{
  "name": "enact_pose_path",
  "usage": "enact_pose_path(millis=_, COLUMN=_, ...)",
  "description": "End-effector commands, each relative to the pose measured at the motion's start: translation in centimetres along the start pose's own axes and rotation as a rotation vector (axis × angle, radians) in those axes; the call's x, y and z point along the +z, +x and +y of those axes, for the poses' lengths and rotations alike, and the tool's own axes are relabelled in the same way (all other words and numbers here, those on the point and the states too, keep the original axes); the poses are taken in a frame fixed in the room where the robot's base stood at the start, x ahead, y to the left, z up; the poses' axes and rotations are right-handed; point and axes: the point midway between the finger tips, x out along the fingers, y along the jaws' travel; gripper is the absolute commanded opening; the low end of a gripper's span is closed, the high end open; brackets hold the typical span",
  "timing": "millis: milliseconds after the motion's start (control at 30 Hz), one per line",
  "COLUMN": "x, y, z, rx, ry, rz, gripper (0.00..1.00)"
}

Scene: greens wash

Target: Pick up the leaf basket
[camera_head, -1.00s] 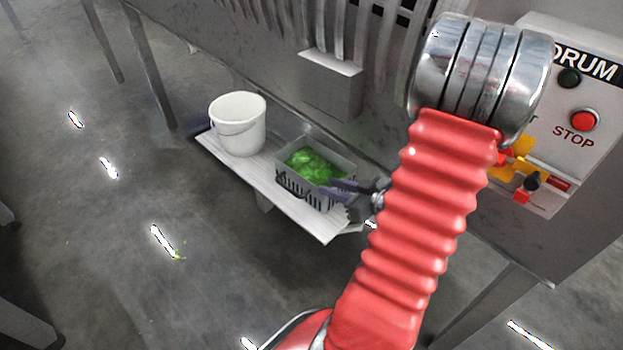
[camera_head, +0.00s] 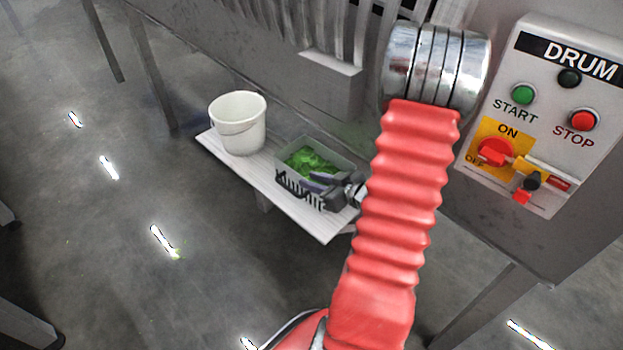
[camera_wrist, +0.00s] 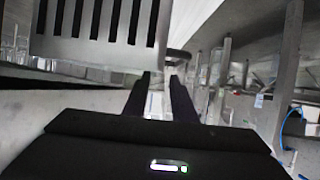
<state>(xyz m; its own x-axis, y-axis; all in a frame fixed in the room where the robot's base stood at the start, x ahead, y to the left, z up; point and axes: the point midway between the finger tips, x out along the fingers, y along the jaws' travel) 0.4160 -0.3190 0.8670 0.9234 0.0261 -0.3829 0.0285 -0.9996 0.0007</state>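The leaf basket (camera_head: 336,157) is a grey slotted crate with green leaves in it. It stands on a pale shelf board in the head view. Its slotted wall (camera_wrist: 105,52) fills the upper left of the wrist view, with a small dark loop or lug at its right edge. My gripper (camera_head: 318,184) is at the basket's near right side, its fingers overlapping the wall in the picture. In the wrist view the two dark fingers (camera_wrist: 162,82) are apart, pointing towards the basket's edge. Nothing is clearly held between them. Whether they touch the basket cannot be told.
A white bucket (camera_head: 238,124) stands left of the basket on the board (camera_head: 318,229). A grey machine rises behind. A control box (camera_head: 545,120) with START and STOP buttons is right of my arm. Open floor lies left and in front.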

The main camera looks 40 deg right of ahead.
Motion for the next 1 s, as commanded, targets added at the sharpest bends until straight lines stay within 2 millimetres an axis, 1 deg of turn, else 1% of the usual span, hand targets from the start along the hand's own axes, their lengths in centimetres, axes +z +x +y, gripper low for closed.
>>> enact_pose_path(millis=100, x=0.0, y=0.6, z=-0.1, rx=-0.001, ry=0.001, rz=-0.001, gripper=0.24)
enact_pose_path(millis=467, x=0.0, y=0.7, z=0.0, rx=0.000, ry=0.001, rz=0.000, gripper=0.24)
enact_pose_path(millis=567, x=0.0, y=1.4, z=0.0, rx=-0.001, ry=0.001, rz=0.000, gripper=0.24)
enact_pose_path(millis=800, x=-0.2, y=4.4, z=0.2, rx=-0.002, ry=0.000, rz=0.000, gripper=0.24)
enact_pose_path(millis=900, x=-0.1, y=5.4, z=0.2, rx=-0.001, ry=0.001, rz=-0.001, gripper=0.24)
enact_pose_path(millis=1000, x=-0.1, y=5.7, z=0.2, rx=0.001, ry=0.001, rz=-0.001, gripper=0.24)
